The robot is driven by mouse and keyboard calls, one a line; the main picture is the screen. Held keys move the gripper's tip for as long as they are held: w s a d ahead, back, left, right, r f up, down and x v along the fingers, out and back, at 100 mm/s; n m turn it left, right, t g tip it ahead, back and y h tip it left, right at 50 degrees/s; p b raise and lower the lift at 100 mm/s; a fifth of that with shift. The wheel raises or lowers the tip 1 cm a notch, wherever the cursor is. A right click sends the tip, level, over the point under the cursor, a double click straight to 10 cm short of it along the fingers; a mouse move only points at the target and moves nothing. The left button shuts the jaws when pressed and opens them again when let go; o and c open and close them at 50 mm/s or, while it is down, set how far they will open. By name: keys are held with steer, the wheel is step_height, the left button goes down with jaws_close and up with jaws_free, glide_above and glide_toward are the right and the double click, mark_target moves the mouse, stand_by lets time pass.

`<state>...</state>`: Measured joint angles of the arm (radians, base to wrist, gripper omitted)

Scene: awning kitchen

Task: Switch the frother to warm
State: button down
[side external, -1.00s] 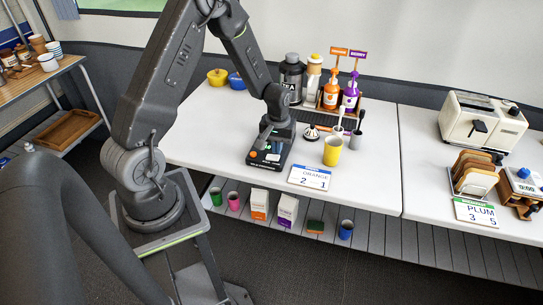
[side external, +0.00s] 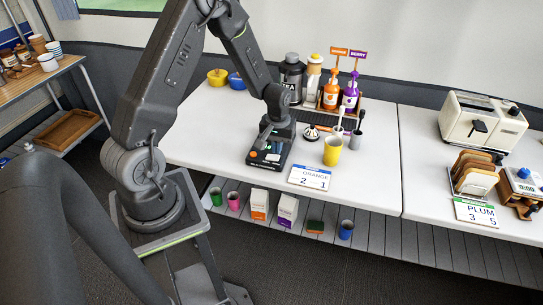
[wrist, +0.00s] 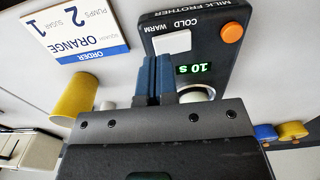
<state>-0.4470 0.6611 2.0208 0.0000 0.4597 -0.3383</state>
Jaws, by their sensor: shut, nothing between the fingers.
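The milk frother (side external: 267,154) is a dark unit on the white table. In the wrist view its panel (wrist: 227,50) appears upside down. It has an orange button (wrist: 232,33), a green "10 s" display (wrist: 195,68) and a white switch (wrist: 172,42) beside the words COLD and WARM. I cannot tell for certain which setting the switch is on. My gripper (wrist: 160,72) is shut and empty, its blue fingertips close over the panel just by the white switch. Whether they touch it is unclear. A round pale part is partly hidden behind the fingers.
A yellow cup (side external: 332,151) and the ORANGE order card (side external: 310,178) stand right of the frother. Syrup bottles (side external: 330,92) and canisters (side external: 291,80) are behind it. A toaster (side external: 482,124) stands far right. Table between the card and the toaster is clear.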

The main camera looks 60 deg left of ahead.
mark_target(277, 157)
steer(key=shift+f, duration=1.3)
stand_by(0.4)
steer(key=shift+r, duration=0.15)
stand_by(0.3)
steer(key=shift+r, duration=0.95)
step_height(277, 157, up, 10)
stand_by(4.2)
